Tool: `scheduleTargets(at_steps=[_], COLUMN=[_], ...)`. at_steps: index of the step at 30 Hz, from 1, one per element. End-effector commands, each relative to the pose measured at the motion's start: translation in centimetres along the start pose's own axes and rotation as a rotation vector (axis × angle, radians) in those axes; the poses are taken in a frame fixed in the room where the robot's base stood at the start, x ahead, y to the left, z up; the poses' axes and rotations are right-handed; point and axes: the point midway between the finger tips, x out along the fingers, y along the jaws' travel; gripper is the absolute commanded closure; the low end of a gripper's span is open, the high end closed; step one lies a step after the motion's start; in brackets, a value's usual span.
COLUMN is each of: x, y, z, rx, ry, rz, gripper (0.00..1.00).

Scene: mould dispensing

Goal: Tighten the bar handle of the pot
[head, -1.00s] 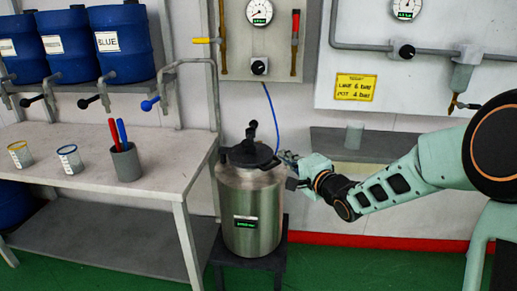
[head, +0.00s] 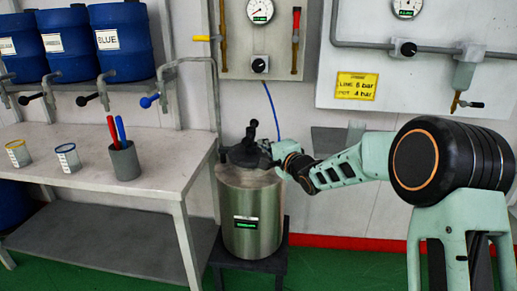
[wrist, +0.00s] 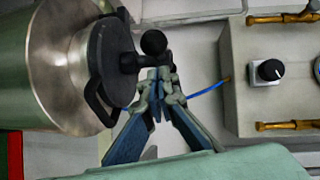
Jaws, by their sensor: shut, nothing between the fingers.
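The steel pot (head: 251,205) stands upright on a low dark stand, with a black lid on top. Its bar handle (head: 251,131) rises from the lid as a black bar with a ball end. In the wrist view the pot (wrist: 50,60) lies sideways at the left, and the bar handle's ball (wrist: 153,43) shows just beyond my fingertips. My gripper (wrist: 158,80) is shut and empty, its fingertips close beside the bar; I cannot tell whether they touch it. In the head view my gripper is at the lid's right side, partly hidden by my wrist.
A table (head: 60,192) at the left holds two small cups and a grey holder (head: 124,162) with red and blue sticks. Blue barrels with taps stand above it. A blue hose (head: 272,108) drops from the wall panel behind the pot. A shelf is behind my arm.

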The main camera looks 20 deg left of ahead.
Motion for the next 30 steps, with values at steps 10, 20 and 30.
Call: scheduleTargets(at_steps=[10,20,30], x=[1.4,1.4,2.3], y=[0.0,0.0,-0.1], z=[1.4,1.4,2.0], rx=[-0.001,-0.001,0.004], ry=[0.001,0.002,0.033], rz=[0.0,0.0,0.005], gripper=[1.0,1.0,1.0])
